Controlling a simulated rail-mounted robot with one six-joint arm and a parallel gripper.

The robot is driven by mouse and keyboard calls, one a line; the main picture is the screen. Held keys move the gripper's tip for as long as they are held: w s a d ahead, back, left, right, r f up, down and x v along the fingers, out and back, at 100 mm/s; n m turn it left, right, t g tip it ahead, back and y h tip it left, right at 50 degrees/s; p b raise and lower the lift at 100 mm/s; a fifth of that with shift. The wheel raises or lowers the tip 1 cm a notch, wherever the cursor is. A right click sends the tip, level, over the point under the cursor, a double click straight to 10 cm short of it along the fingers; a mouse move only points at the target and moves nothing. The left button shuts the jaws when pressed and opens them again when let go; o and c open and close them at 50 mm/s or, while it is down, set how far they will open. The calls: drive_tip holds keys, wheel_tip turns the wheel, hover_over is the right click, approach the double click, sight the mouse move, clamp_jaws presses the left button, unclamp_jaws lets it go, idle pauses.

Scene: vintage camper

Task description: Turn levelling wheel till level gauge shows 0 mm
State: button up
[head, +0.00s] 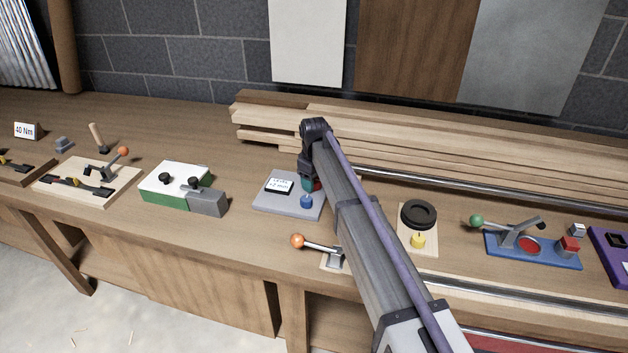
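The level gauge (279,184) is a small white display with a dark edge on a grey board (269,206). Its tiny text seems to read +2 mm. A round blue knob (306,202) sits at the front of the same board; I cannot tell if it is the levelling wheel. My gripper (309,181) points down over the right part of this board, behind and above the blue knob. A teal and red patch shows beside it. My arm hides much of the gripper and the board's right side, so its fingers and any contact cannot be made out.
Left of the board is a green-and-white box (174,186) with a grey block. An orange-knobbed lever (298,241) stands close in front. To the right are a black ring (419,213) and a blue lever board (533,247). Stacked planks (420,140) line the back.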

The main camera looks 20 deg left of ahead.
drive_tip(key=o, duration=0.3)
drive_tip(key=shift+o, duration=0.2)
wheel_tip(320, 180, up, 11)
drive_tip(key=p, duration=1)
drive_tip(key=shift+p, duration=0.4)
drive_tip(key=shift+f, duration=0.1)
